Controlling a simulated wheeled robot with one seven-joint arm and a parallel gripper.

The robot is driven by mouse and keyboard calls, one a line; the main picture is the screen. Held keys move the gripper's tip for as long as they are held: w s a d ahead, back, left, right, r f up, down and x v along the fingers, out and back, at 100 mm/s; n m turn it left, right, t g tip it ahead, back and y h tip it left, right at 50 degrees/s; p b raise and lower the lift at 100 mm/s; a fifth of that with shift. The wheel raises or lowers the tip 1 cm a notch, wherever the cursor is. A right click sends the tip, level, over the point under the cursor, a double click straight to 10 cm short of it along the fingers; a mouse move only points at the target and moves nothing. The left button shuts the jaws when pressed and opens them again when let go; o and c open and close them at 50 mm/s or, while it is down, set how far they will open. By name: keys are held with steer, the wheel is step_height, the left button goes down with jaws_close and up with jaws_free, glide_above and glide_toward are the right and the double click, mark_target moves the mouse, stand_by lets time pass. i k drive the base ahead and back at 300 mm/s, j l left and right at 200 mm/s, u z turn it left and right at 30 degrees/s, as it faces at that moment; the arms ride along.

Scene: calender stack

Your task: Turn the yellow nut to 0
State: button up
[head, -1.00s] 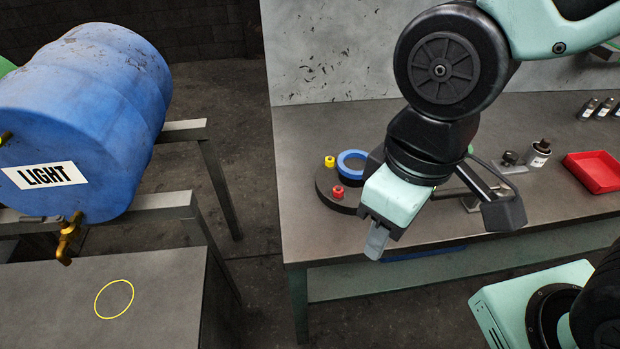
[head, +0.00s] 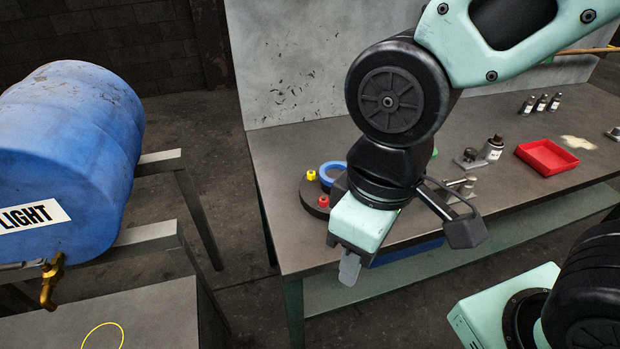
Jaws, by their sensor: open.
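The yellow nut (head: 311,175) sits on a dark round base (head: 309,198) at the left end of the workbench. A red nut (head: 323,201) sits on the same base, nearer to me. A blue ring (head: 331,172) shows behind them, partly covered by my arm. Any scale or 0 mark is too small to make out. My gripper (head: 349,268) is open and empty, pointing down in front of the bench's front edge. It is to the right of the yellow nut, nearer to me and apart from it.
The workbench (head: 480,210) carries a red tray (head: 546,157), several small bottles (head: 541,103) and a larger bottle (head: 493,148) at right. A blue barrel (head: 70,140) marked LIGHT, with a brass tap (head: 51,281), lies on a stand at left. Floor shows between stand and bench.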

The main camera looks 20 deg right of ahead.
mark_target(309, 176)
steer(key=j, duration=1.3)
steer(key=i+z, duration=0.05)
steer(key=i, duration=0.05)
